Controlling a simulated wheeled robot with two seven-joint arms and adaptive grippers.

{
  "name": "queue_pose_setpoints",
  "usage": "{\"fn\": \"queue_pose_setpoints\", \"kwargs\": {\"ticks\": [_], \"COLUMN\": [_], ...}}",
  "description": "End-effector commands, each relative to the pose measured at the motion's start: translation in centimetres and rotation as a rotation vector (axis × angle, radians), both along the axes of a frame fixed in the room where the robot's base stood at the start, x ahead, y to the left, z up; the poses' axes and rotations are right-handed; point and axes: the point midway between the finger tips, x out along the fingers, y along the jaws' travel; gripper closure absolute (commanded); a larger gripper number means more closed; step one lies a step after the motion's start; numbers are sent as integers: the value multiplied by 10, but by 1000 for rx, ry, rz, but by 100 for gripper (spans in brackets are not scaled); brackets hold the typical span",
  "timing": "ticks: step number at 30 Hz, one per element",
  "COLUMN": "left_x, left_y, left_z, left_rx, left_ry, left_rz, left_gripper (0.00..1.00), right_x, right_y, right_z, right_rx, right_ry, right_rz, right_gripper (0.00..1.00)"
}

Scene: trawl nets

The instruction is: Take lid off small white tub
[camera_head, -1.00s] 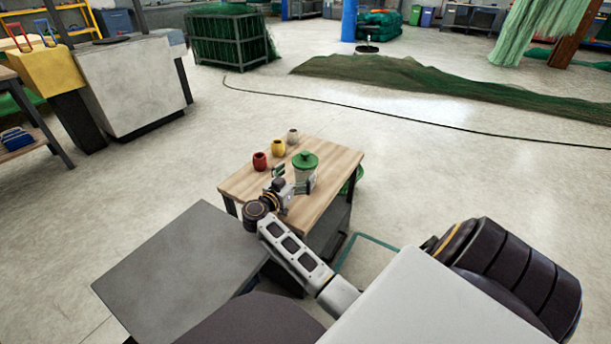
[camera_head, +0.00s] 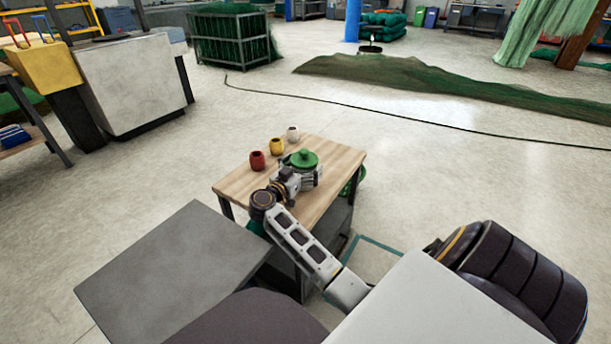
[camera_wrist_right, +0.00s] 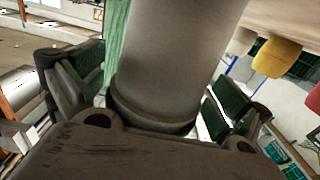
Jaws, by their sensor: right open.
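The small white tub with a green knobbed lid (camera_head: 302,158) stands on the wooden-topped table. My right gripper (camera_head: 303,178) is at the tub, hiding most of its body in the head view. In the right wrist view the pale grey-white tub body (camera_wrist_right: 175,50) appears inverted between the spread fingers of my right gripper (camera_wrist_right: 155,100), near its rim. The gripper is open, with a visible gap beside the right-hand finger. The lid sits on the tub. My left gripper is not in view.
Red (camera_head: 257,160), yellow (camera_head: 277,146) and white (camera_head: 293,134) cups stand on the wooden table (camera_head: 335,160), left of and behind the tub. A grey slab surface (camera_head: 170,270) lies at front left.

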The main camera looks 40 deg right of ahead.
Motion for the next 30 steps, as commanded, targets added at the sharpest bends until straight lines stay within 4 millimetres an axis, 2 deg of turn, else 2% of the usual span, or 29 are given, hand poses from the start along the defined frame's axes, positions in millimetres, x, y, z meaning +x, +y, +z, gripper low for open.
{"fn": "queue_pose_setpoints", "kwargs": {"ticks": [16, 25, 30], "left_x": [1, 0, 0], "left_y": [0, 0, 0], "left_z": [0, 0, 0], "left_rx": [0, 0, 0], "left_ry": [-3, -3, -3], "left_rz": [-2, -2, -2], "left_gripper": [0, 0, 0], "right_x": [0, 0, 0], "right_y": [-1, -1, -1], "right_z": [0, 0, 1], "right_rx": [0, 0, 0], "right_ry": [0, 0, 0], "right_rz": [0, 0, 0], "right_gripper": [0, 37, 40]}}
